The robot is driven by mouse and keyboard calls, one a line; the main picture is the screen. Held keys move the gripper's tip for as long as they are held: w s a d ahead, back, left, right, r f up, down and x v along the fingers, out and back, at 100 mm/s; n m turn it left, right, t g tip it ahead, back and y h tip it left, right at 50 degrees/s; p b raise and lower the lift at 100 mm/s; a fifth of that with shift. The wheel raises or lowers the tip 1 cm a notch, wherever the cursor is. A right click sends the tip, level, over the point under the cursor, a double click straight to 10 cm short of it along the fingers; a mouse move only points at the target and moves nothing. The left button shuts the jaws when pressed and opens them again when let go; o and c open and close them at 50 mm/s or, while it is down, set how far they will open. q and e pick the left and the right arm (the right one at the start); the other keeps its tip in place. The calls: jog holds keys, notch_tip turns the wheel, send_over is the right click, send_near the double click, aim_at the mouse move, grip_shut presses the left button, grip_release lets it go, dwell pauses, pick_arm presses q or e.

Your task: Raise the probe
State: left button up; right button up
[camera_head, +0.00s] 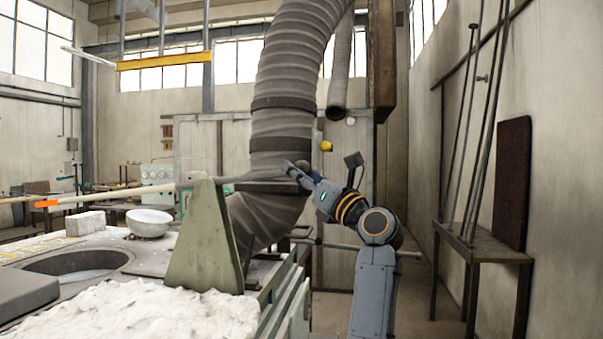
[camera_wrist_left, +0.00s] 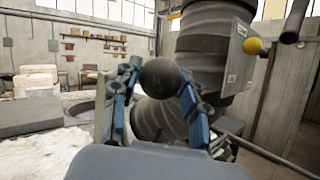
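The probe (camera_head: 120,193) is a long, nearly level pole with a pale sleeve and an orange band toward its left end. My left gripper (camera_head: 292,172) is at the pole's right end, in front of the big grey duct. In the left wrist view, the two blue fingers of my left gripper (camera_wrist_left: 158,88) close in on both sides of a round dark end piece (camera_wrist_left: 160,78), seen end-on. The rest of the pole is hidden behind that piece there. My right gripper is not in view.
A large ribbed duct (camera_head: 284,90) rises behind my gripper. Below the pole are a round furnace opening (camera_head: 75,264), a white bowl (camera_head: 148,223), a pale block (camera_head: 85,223) and white lumpy material (camera_head: 170,315). A side table (camera_head: 481,247) stands right.

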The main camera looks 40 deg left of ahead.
pick_arm(q)
jog(key=shift+o, duration=1.3)
jog(key=shift+f, duration=0.1)
jog(key=shift+d, duration=0.15)
jog(key=v, duration=1.1)
jog(key=shift+d+f, duration=0.2)
jog(key=shift+d, duration=0.15)
